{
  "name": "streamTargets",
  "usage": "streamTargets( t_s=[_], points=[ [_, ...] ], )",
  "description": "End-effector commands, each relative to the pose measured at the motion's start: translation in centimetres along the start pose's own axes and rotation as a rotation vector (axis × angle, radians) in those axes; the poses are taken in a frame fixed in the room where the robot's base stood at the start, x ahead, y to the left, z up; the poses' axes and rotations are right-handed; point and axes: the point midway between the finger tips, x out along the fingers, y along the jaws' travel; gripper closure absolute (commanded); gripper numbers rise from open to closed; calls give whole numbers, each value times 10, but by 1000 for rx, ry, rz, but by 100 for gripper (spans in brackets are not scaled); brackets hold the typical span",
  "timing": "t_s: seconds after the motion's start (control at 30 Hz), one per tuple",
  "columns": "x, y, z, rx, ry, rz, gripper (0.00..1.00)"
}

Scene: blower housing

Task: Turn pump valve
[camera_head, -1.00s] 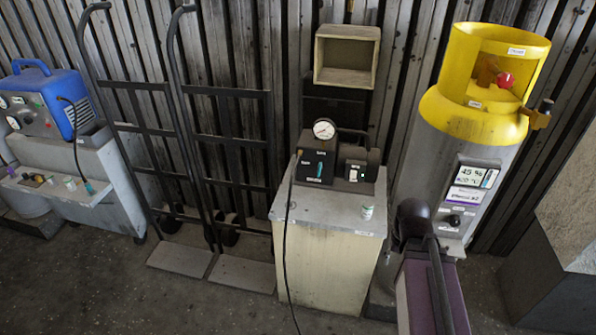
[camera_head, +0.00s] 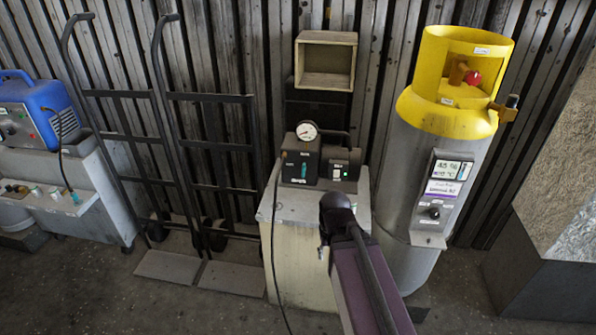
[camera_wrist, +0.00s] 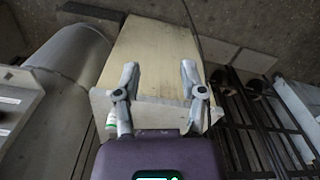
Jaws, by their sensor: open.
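The pump (camera_head: 320,162) is a dark box with a round white gauge (camera_head: 307,131), standing upright on a pale cabinet (camera_head: 296,255). A small teal valve handle (camera_head: 304,170) is on its front left. A lit switch is on its front right. My arm reaches up in front of the cabinet, below and right of the pump. My gripper is open and empty in the wrist view (camera_wrist: 159,72), its two fingers apart before the cabinet's pale front panel (camera_wrist: 155,55). It touches nothing that I can make out. The pump is not visible in the wrist view.
A grey cylinder (camera_head: 405,180) with a yellow collar (camera_head: 450,120) and display panel stands right of the cabinet. Two hand trucks (camera_head: 215,147) lean on the corrugated wall at left. A blue machine (camera_head: 42,110) is far left. A small open box (camera_head: 325,62) is above the pump.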

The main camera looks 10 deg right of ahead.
Motion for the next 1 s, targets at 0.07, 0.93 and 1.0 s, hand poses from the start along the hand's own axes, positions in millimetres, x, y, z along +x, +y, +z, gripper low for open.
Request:
streamTargets(
  t_s=[0.07,0.93,1.0],
  points=[
    [0,0,0,0,0,0,47],
    [51,61,-114,-556,229,523,47],
    [53,66,-136,-681,250,643,47]
  ],
)
